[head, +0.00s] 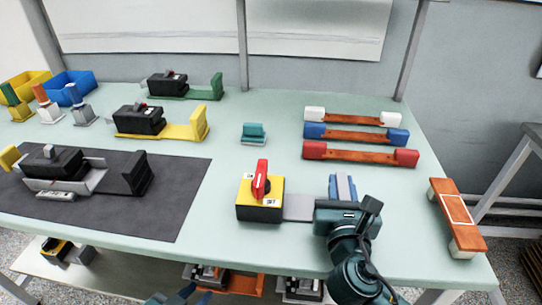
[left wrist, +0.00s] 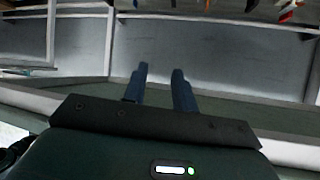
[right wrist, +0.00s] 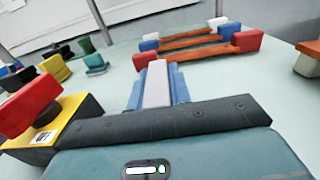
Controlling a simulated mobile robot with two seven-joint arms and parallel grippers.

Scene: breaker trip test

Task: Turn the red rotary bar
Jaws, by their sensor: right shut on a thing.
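The red rotary bar (head: 261,181) sits on top of a yellow and black box (head: 260,208) near the table's front edge. The bar points away from me, and it also shows at the left of the right wrist view (right wrist: 28,105). A grey plate (head: 299,207) runs from the box to the right. My right gripper (head: 343,187) is shut on a light grey upright grip (right wrist: 157,84) to the right of the box, apart from the red bar. My left gripper (left wrist: 162,88) is open and empty; its tips show at the bottom edge of the head view (head: 182,294).
A dark mat (head: 185,190) with a black device lies to the left. Red (head: 360,154), blue and white-ended orange bars lie behind. A small teal block (head: 253,132) stands behind the box. An orange handle (head: 457,215) lies at the right edge.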

